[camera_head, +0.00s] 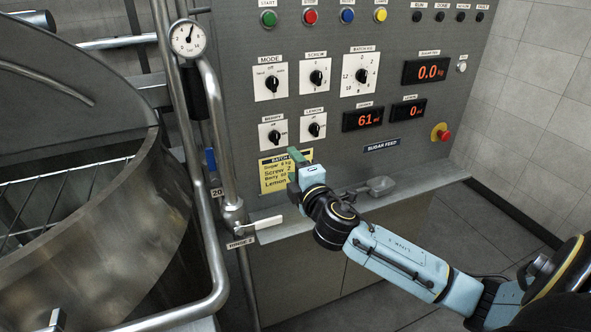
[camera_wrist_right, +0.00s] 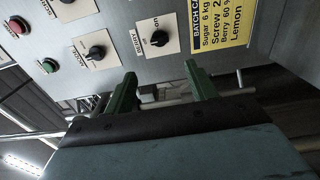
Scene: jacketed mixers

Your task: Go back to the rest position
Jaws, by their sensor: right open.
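My right gripper (camera_head: 298,157) is in front of the control panel (camera_head: 225,60), beside the yellow batch card (camera_head: 272,176). In the right wrist view its two green fingers (camera_wrist_right: 160,92) stand apart with nothing between them. The batch card (camera_wrist_right: 222,22) and the berry knob (camera_wrist_right: 158,38) show beyond the fingers in that view. In the head view the berry knob (camera_head: 273,136) and lemon knob (camera_head: 314,129) sit just above the gripper. My left gripper does not show.
A steel mixer vessel (camera_head: 130,235) with a wire grid fills the left. A pipe with a gauge (camera_head: 188,38) and a white-handled valve (camera_head: 262,224) stands between it and the panel. A metal scoop (camera_head: 381,186) lies on the panel's shelf (camera_head: 425,184). Open floor (camera_head: 490,225) lies at the right.

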